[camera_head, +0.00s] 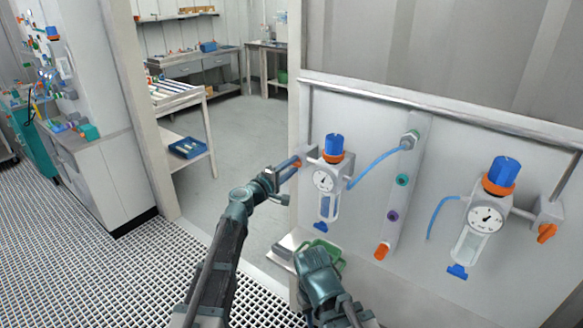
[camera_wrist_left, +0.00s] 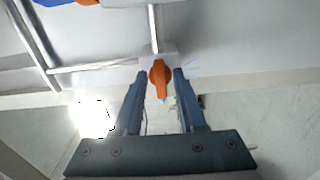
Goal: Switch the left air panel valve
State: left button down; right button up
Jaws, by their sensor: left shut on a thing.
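The left air panel valve is an orange knob (camera_wrist_left: 160,78) on a grey block at the left end of the left air unit. In the left wrist view its handle points down toward my gripper, between the two blue fingers. My left gripper (camera_wrist_left: 160,74) is shut on this knob. In the head view the left gripper (camera_head: 285,168) reaches the left side of the panel and mostly covers the knob. The left air unit has a blue and orange regulator cap (camera_head: 334,146) and a round gauge (camera_head: 323,181). My right arm shows low in the middle; its fingers cannot be made out.
A second air unit with a gauge (camera_head: 487,218) and an orange valve knob (camera_head: 546,232) is on the right. Between them is a grey manifold strip (camera_head: 421,150) with coloured ports. Blue hoses curve beside the units. A doorway with open floor (camera_head: 230,140) lies left of the panel.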

pick_arm(q)
jog(key=shift+s, duration=0.1)
jog(key=c, duration=0.9)
grip_release()
jog(key=shift+o, duration=0.2)
jog(key=v, duration=1.3)
jog(key=shift+s+a, duration=0.25)
jog(key=shift+s, duration=0.05)
